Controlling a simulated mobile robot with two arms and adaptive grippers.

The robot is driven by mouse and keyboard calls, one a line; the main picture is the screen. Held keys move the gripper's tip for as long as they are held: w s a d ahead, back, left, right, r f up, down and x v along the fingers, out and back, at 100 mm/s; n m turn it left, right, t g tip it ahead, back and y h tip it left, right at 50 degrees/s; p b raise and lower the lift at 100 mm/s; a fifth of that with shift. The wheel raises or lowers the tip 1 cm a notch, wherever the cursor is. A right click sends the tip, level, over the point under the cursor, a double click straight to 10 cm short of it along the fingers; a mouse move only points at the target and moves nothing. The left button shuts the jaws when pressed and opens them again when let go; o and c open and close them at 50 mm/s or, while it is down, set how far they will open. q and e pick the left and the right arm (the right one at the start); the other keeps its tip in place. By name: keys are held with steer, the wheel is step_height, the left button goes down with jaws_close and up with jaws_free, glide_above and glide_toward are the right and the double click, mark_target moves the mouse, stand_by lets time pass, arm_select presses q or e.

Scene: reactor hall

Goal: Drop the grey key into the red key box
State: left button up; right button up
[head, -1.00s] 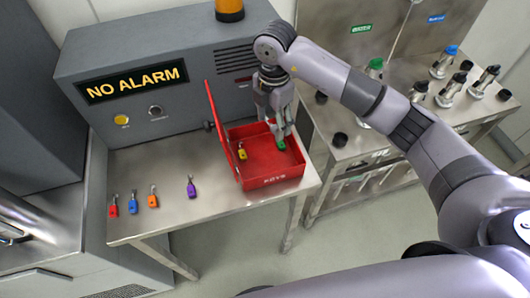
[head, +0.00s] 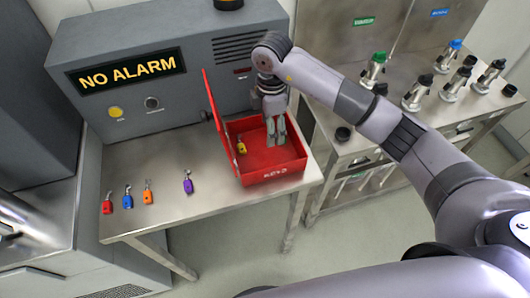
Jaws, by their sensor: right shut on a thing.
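The red key box (head: 276,174) stands open on the steel table, its lid raised at the left. My right gripper (head: 276,141) points down into the box, its fingers close together. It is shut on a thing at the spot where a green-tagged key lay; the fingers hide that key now. A yellow-tagged key (head: 241,145) lies inside the box at the left. I see no grey-tagged key in view. My left gripper is out of view.
Red (head: 108,207), blue (head: 127,199), orange (head: 148,196) and purple (head: 188,184) tagged keys lie on the table (head: 215,200) left of the box. The grey alarm cabinet (head: 165,115) stands behind. A bench with flasks (head: 414,93) is at the right.

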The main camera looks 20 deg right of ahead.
steer(key=shift+f, duration=0.15)
steer(key=o, duration=1)
step_height(320, 180, up, 12)
stand_by(0.7)
